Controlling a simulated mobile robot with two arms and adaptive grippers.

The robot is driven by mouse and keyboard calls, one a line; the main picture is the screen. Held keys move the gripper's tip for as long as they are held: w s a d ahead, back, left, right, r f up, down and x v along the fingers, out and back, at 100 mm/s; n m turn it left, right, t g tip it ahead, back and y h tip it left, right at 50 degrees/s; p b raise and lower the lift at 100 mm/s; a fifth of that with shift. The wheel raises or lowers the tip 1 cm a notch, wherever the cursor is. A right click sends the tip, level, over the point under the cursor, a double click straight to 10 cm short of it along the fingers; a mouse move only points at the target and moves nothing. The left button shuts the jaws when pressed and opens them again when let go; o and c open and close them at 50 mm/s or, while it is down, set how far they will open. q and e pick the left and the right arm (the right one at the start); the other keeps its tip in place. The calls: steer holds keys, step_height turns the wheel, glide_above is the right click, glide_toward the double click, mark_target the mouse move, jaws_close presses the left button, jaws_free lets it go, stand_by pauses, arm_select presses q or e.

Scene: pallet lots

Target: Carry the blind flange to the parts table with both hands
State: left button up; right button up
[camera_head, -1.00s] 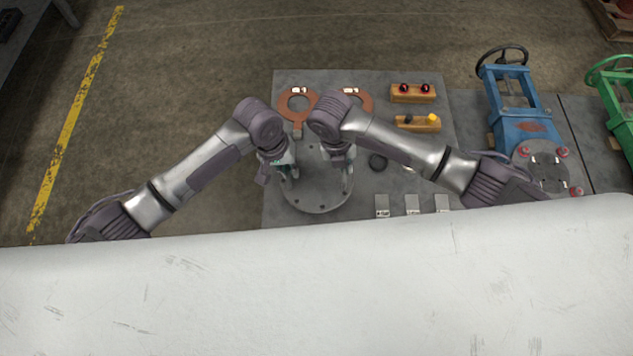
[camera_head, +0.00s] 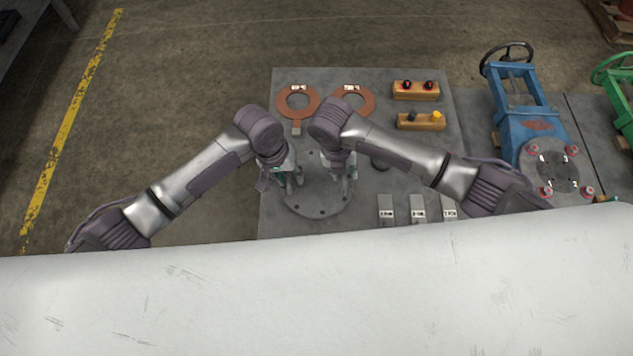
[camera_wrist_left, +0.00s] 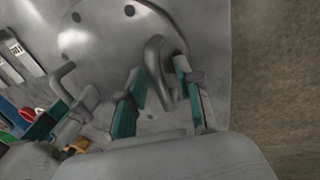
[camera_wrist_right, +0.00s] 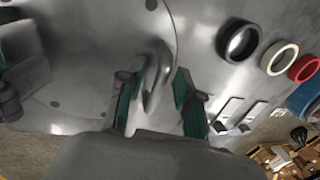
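The blind flange (camera_head: 318,207) is a round grey steel plate with bolt holes. It lies flat on a grey table (camera_head: 240,235), partly hidden by my grippers. Two bent-bar handles rise from it. My left gripper (camera_head: 288,182) is over its left side. In the left wrist view, one handle (camera_wrist_left: 155,65) stands between my open fingers (camera_wrist_left: 163,100), with gaps visible. My right gripper (camera_head: 344,180) is over the flange's right side. In the right wrist view, the other handle (camera_wrist_right: 156,78) stands between open fingers (camera_wrist_right: 157,98), also with gaps.
Two copper-coloured rings (camera_head: 297,118) lie behind the flange. Several labelled grey blocks (camera_head: 386,212) are at right. A blue valve (camera_head: 522,105) stands farther right. Floor at left is clear.

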arm_select(q)
steer(key=shift+r, duration=0.3)
arm_select(e)
steer(key=shift+r, duration=0.15)
arm_select(q)
step_height(320, 180, up, 11)
steer(key=a, duration=0.2)
steer(key=shift+w+a, duration=0.15)
arm_select(e)
step_height(320, 180, up, 11)
steer(key=a, duration=0.2)
steer(key=shift+w+a+r, duration=0.15)
steer(key=shift+r, duration=0.05)
stand_by(0.3)
